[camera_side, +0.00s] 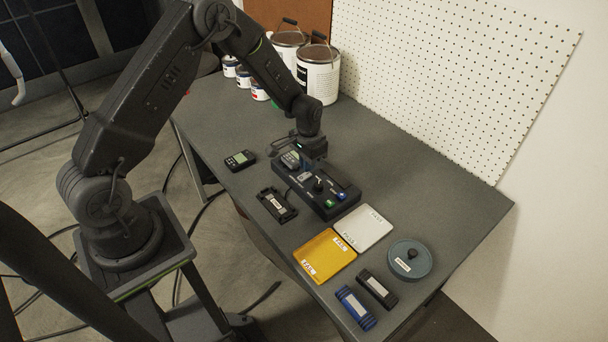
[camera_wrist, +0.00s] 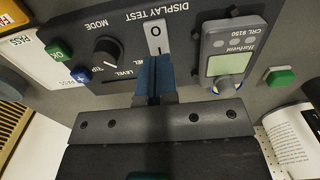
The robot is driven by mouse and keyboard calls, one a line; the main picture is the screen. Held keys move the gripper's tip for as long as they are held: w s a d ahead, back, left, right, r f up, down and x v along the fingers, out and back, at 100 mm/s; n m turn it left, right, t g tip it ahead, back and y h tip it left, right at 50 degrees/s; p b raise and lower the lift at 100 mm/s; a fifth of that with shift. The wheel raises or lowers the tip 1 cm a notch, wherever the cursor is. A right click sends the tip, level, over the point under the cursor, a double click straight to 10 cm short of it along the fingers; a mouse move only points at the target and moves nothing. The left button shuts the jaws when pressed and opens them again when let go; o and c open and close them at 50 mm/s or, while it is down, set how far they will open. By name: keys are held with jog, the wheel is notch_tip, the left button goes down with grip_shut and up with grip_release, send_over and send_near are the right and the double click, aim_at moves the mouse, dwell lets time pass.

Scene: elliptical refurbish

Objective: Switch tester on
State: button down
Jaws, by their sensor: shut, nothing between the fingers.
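The tester (camera_side: 322,203) is a dark box on the grey table. In the wrist view its panel (camera_wrist: 125,52) shows a black mode knob (camera_wrist: 107,50), a green button (camera_wrist: 59,51), a blue button (camera_wrist: 81,75) and a white rocker switch (camera_wrist: 155,33) marked O and I. A grey unit with a pale display (camera_wrist: 228,60) sits beside the switch; it also shows in the side view (camera_side: 290,159). My gripper (camera_wrist: 153,62) is shut and empty, its blue fingertips at the I end of the switch, hiding that end. I cannot tell whether they touch. In the side view my gripper (camera_side: 308,165) is over the tester.
A handheld device (camera_side: 240,160) and a dark housing (camera_side: 277,204) lie left of the tester. A yellow tray (camera_side: 325,257), a white tray (camera_side: 362,229), a round teal container (camera_side: 410,260), a black housing (camera_side: 377,289) and a blue one (camera_side: 355,307) lie in front. Paint cans (camera_side: 318,75) stand behind.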

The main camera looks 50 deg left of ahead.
jog(key=shift+f, duration=1)
dwell(0.3)
jog(key=shift+r, duration=3.55)
jog(key=s+d+r+t, duration=0.1)
jog(key=s+d+r, duration=0.25)
jog(key=r, duration=0.55)
jog(key=s+d+r+t, duration=0.2)
jog(key=s+r, duration=0.3)
jog(key=r, duration=0.5)
jog(key=s+d+r+t, duration=0.1)
jog(key=s+r, duration=0.2)
jog(key=s, duration=0.5)
jog(key=s+d+r+t, duration=0.1)
jog(key=s+r, duration=0.3)
jog(key=s, duration=0.4)
jog(key=shift+s+d+t, duration=0.3)
jog(key=shift+s+d, duration=0.1)
jog(key=shift+d, duration=0.35)
